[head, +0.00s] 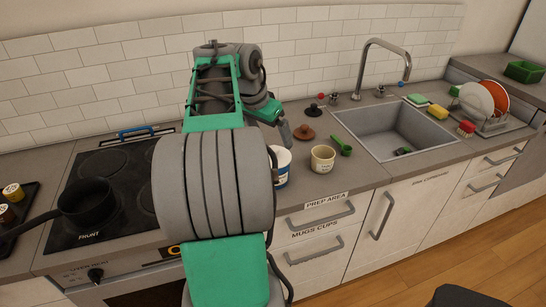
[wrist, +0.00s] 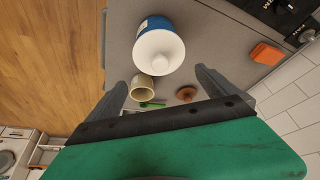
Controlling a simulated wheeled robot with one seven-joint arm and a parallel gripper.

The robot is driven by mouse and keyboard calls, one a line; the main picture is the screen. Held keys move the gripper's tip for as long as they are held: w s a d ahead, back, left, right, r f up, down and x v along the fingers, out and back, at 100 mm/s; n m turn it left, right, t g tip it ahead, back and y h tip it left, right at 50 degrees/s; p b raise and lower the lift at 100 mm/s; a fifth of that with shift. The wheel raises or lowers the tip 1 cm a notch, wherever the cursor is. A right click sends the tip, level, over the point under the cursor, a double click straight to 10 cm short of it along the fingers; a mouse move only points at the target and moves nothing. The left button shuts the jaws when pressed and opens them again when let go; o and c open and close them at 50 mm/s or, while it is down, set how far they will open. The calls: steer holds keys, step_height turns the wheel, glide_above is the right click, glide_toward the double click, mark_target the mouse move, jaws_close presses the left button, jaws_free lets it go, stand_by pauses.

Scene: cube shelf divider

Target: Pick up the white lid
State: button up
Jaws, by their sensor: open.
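The white lid (wrist: 158,52) sits on a blue canister (wrist: 156,22) near the counter's front edge. In the wrist view the lid faces me, with a small round knob on top. My gripper (wrist: 161,77) is open, one finger on each side of the picture below the lid, with nothing between the fingers. In the head view the lid (head: 283,156) and the blue canister (head: 282,176) are partly hidden by my arm. One gripper finger (head: 285,132) shows just above and behind the lid there; the other is hidden.
A cream cup (head: 322,159), a green scoop (head: 342,146), a brown lid (head: 304,132) and a black lid (head: 315,110) stand close on the right. A sink (head: 375,128) lies farther right. The stove with a black pan (head: 86,200) is on the left.

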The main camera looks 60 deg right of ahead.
mark_target(274, 148)
steer(key=x, duration=0.7)
steer(key=shift+w+a+f, duration=0.2)
steer(key=shift+f, duration=0.05)
steer(key=c, duration=1.6)
steer(key=shift+o, duration=0.2)
steer(key=shift+r, duration=0.15)
